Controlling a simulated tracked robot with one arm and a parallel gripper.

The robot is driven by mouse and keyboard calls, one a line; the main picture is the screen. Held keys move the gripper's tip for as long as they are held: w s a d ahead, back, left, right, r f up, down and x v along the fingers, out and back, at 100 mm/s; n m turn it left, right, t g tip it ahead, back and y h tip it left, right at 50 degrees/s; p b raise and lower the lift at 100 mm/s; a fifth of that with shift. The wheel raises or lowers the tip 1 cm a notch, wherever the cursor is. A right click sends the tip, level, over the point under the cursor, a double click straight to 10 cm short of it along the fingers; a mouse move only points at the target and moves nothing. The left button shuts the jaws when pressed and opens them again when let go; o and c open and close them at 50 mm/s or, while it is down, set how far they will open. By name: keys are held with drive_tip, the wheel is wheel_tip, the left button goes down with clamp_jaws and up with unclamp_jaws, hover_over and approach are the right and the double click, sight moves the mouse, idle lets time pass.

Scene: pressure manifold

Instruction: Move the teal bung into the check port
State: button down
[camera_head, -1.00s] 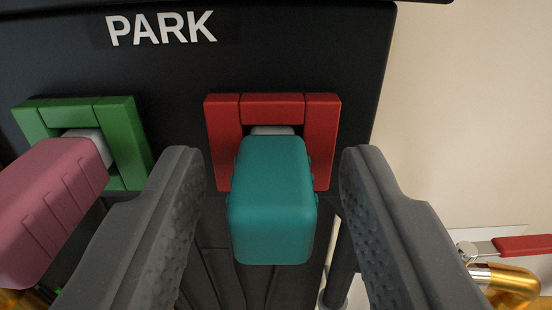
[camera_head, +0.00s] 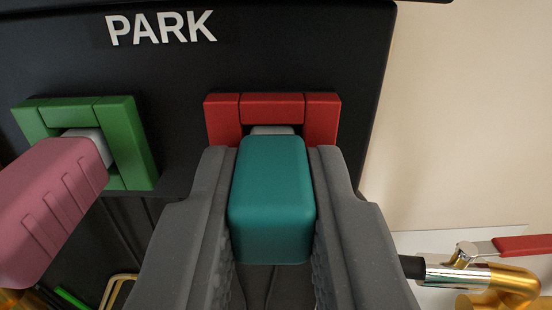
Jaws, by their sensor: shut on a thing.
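The teal bung (camera_head: 271,195) sits in a red square frame (camera_head: 273,107) on the black panel marked PARK. A pale part of it shows between its teal body and the frame. My gripper (camera_head: 271,165) is shut on the teal bung, with one grey finger against each side. The lower part of the red frame is hidden behind the bung and fingers. I see nothing marked as the check port.
A pink bung (camera_head: 50,205) sits in a green frame (camera_head: 140,145) close on the left. A brass and steel pipe fitting with a red lever (camera_head: 525,245) is at the lower right. The beige wall (camera_head: 465,120) at the right is bare.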

sight(272, 250)
drive_tip(key=shift+s, duration=0.2)
drive_tip(key=shift+s+a, duration=0.15)
drive_tip(key=shift+s, duration=1.25)
drive_tip(key=shift+s+a, duration=0.1)
drive_tip(key=shift+s, duration=1.3)
